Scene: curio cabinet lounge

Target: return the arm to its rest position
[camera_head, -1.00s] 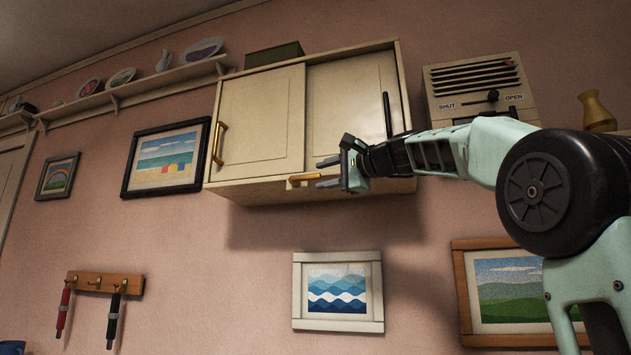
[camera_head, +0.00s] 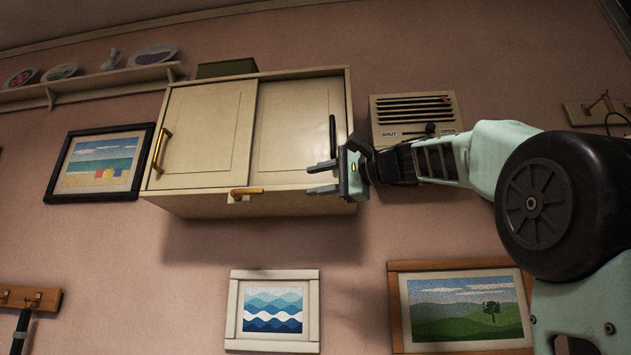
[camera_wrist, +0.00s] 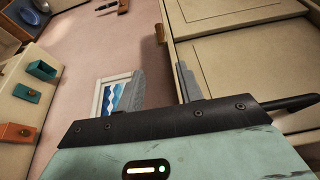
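My arm reaches in from the right in the head view. My gripper (camera_head: 322,178) is at its end, in front of the right side of the cream wall cabinet (camera_head: 205,135). Its two fingers point left and stand apart, with nothing between them. In the wrist view my gripper (camera_wrist: 160,88) also shows two separated fingers, and the cabinet (camera_wrist: 235,50) lies to the right of them. I cannot tell how far the fingers are from the cabinet face.
The cabinet has a brass handle (camera_head: 161,150) at left, a brass latch (camera_head: 246,191) below and a dark handle (camera_head: 332,136). A vent box (camera_head: 412,108) marked SHUT and OPEN hangs behind my arm. Framed pictures (camera_head: 272,309) hang below. A plate shelf (camera_head: 95,85) is at upper left.

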